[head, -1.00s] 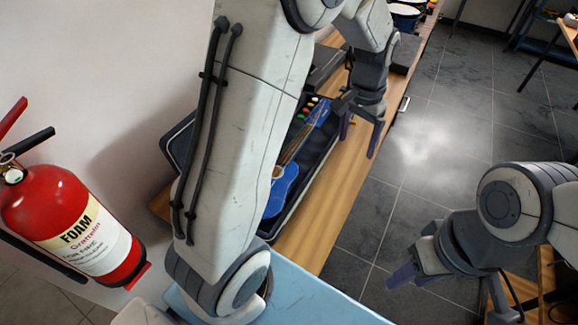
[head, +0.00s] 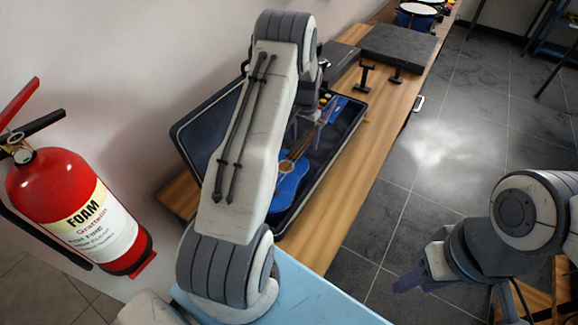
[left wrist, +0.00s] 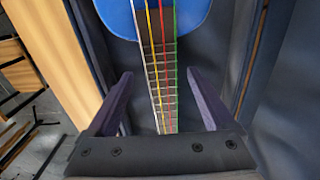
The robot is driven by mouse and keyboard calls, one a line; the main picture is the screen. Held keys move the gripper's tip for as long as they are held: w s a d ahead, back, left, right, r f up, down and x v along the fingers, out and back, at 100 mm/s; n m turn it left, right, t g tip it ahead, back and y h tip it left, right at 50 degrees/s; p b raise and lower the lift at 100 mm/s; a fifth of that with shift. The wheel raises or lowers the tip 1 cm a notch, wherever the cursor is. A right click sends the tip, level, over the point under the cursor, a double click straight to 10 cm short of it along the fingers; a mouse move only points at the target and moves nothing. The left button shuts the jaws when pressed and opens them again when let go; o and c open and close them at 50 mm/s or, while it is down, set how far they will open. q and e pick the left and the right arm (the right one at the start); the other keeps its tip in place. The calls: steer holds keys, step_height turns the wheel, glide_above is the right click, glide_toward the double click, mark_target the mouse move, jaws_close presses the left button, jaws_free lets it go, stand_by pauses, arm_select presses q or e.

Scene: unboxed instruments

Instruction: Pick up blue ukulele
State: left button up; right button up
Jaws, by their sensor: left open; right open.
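The blue ukulele (head: 290,186) lies in an open dark case (head: 192,132) on the wooden bench, its neck pointing away from me. In the left wrist view the ukulele's blue body (left wrist: 190,18) is at the top, with coloured strings along its neck. My left gripper (left wrist: 160,74) is open, with one finger on each side of the neck. In the head view my left arm hides most of that gripper and part of the case. My right gripper (head: 416,272) is open and empty over the floor at the right, well away from the ukulele.
A red fire extinguisher (head: 62,195) stands at the left by the wall. The wooden bench (head: 345,195) has a dark flat box (head: 398,45) and drums (head: 416,20) farther back. A light blue surface (head: 315,295) is in front. The tiled floor at right is open.

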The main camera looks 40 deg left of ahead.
mark_target(304, 144)
arm_select(q)
step_height(304, 144, down, 4)
steer(key=shift+a+f+p, duration=0.1)
steer(key=shift+p, duration=0.4)
jaws_close()
